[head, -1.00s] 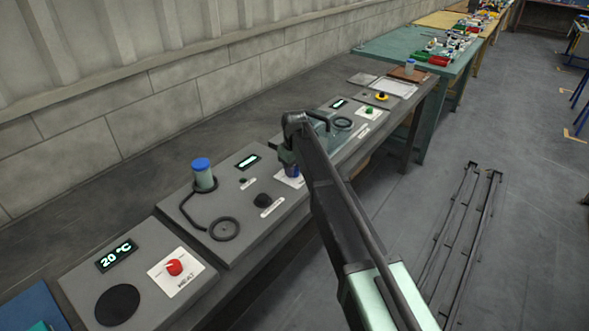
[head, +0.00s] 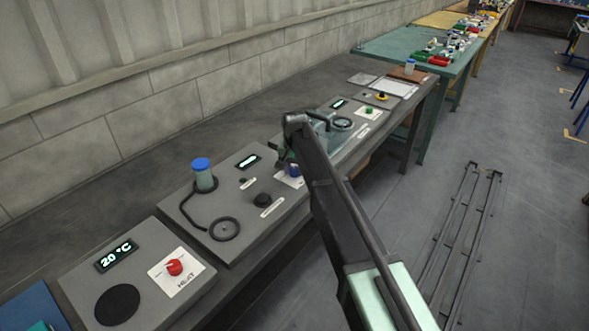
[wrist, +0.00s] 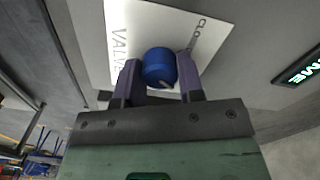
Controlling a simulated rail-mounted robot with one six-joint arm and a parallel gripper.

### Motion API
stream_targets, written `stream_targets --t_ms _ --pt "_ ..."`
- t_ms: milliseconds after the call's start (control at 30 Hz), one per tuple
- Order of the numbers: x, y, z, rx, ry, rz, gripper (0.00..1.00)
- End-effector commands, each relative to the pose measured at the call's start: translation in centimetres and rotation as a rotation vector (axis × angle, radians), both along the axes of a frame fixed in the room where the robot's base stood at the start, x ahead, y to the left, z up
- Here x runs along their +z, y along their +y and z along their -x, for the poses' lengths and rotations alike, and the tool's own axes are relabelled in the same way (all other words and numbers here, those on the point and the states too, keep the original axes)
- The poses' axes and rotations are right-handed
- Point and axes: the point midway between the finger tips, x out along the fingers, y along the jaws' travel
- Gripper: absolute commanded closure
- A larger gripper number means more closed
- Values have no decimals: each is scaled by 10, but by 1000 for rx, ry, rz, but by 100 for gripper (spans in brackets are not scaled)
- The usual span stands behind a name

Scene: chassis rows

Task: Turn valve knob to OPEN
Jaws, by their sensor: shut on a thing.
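The blue valve knob (wrist: 160,66) sits on a white plate (wrist: 140,25) marked "VALVE" and, partly cut off, "CLO…". My gripper (wrist: 158,72) has one finger on either side of the knob and is shut on it. A small pale mark shows on the knob's near side, between the fingers. An OPEN label is not visible. In the head view the knob (head: 294,170) shows beside my arm, which hides much of the gripper.
The grey chassis carries a blue-capped bottle (head: 202,174), a black hose ring (head: 224,229), a black knob (head: 262,200) and a lit display (head: 248,161). A neighbouring chassis has a red knob (head: 174,267) and a "20 °C" display (head: 116,255). Floor at right holds a rail (head: 459,235).

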Motion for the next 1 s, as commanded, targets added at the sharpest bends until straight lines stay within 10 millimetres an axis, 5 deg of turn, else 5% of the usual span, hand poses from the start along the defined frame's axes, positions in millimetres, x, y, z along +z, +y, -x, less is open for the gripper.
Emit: stream_targets --t_ms 400,900,933,1000 --pt "0 0 0 -179 0 0 88" --pt "0 0 0 -198 1 0 88" --pt "0 0 0 -198 1 0 62" --pt "0 0 0 -198 1 0 51"
